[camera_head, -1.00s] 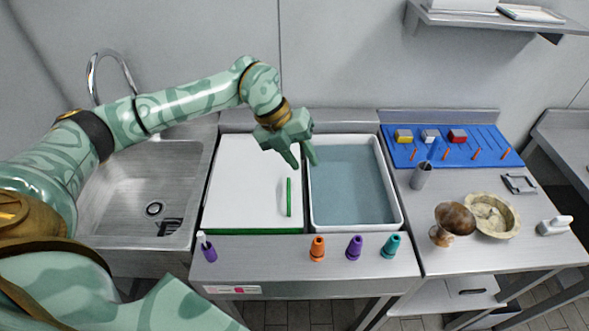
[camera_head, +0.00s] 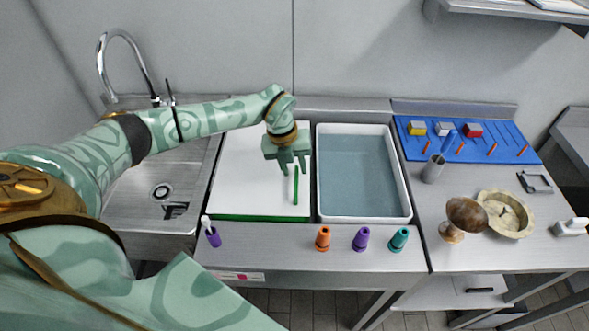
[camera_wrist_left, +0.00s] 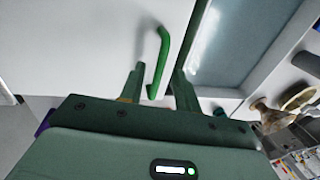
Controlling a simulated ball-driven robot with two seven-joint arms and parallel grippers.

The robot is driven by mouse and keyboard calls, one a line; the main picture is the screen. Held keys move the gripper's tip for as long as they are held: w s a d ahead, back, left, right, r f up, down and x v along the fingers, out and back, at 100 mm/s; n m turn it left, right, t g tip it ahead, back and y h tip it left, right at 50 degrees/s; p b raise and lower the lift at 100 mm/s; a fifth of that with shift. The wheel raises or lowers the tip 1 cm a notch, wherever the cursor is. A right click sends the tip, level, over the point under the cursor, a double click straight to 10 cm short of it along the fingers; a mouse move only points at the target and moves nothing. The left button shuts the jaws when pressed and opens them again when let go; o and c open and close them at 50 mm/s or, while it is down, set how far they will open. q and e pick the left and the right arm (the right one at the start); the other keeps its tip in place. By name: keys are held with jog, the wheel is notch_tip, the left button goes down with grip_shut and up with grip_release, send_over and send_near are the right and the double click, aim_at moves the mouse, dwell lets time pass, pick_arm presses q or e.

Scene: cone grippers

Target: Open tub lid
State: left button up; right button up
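A white lid with a green front edge (camera_head: 240,190) lies flat over the left part of the tub unit, left of the open water-filled basin (camera_head: 360,175). A green bar handle (camera_head: 295,187) stands near the lid's right edge; it also shows in the left wrist view (camera_wrist_left: 161,60). My left gripper (camera_head: 294,170) is open above the handle's far end, fingers pointing down. In the left wrist view the handle's near end lies between the two fingertips (camera_wrist_left: 158,75); I cannot tell whether they touch it. My right gripper is not in view.
Orange (camera_head: 323,238), purple (camera_head: 361,238) and teal (camera_head: 399,240) cones stand on the front ledge; another purple cone (camera_head: 212,235) holds a white-tipped item. A sink (camera_head: 150,190) is left. A brown goblet (camera_head: 463,216) and stone bowl (camera_head: 505,214) are right.

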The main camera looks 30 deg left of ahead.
pick_arm(q)
jog(key=shift+w+d+f, duration=0.1)
jog(key=shift+f, duration=0.45)
jog(key=shift+c, duration=0.3)
grip_shut()
jog(key=shift+r, duration=0.1)
